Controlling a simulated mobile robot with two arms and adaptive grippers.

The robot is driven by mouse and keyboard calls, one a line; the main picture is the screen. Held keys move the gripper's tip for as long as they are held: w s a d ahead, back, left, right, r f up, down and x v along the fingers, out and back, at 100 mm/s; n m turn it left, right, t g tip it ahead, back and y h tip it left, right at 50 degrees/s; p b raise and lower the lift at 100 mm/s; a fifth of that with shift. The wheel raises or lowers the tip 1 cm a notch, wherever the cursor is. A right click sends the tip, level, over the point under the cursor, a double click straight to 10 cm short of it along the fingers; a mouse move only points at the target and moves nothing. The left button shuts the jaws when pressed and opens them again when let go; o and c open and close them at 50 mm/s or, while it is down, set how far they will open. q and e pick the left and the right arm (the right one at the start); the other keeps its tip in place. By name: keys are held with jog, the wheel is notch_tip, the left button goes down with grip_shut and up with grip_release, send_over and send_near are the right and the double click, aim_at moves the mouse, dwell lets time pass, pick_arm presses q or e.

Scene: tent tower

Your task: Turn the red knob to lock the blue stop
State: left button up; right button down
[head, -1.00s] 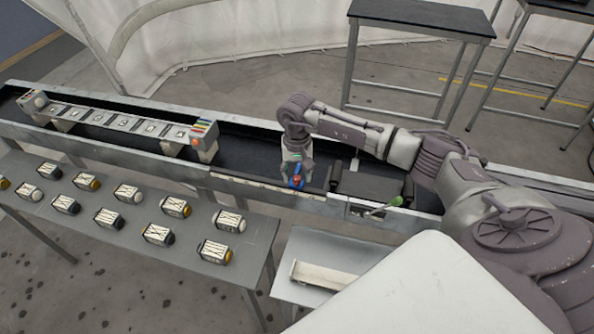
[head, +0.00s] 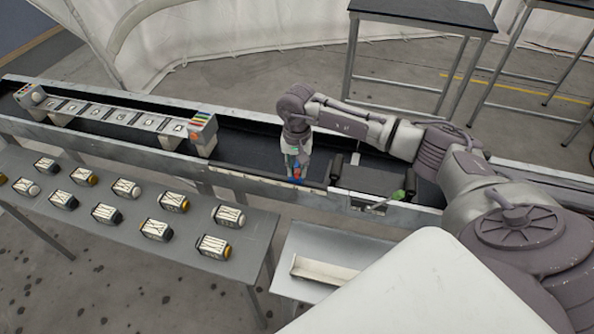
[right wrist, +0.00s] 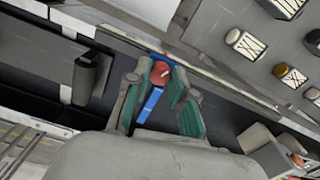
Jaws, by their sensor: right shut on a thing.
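The red knob (right wrist: 161,71) shows between the fingertips of my right gripper (right wrist: 160,82) in the right wrist view. The gripper's green-padded fingers are closed about it. The blue stop (right wrist: 150,104) runs from the knob back toward the palm, between the fingers. The knob is mostly hidden there. My left gripper is in neither view.
The black conveyor (head: 240,149) runs across the scene, with a long slotted rack (head: 118,114) on its left part. A green-tipped lever (head: 398,196) stands right of the gripper. A grey table (head: 100,240) holds several cylinders. A small table (head: 330,243) carries a white tray (head: 322,271).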

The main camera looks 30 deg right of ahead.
aim_at(297, 171)
jog(key=shift+m, duration=0.6)
jog(key=c, duration=1)
grip_release()
notch_tip(297, 171, up, 12)
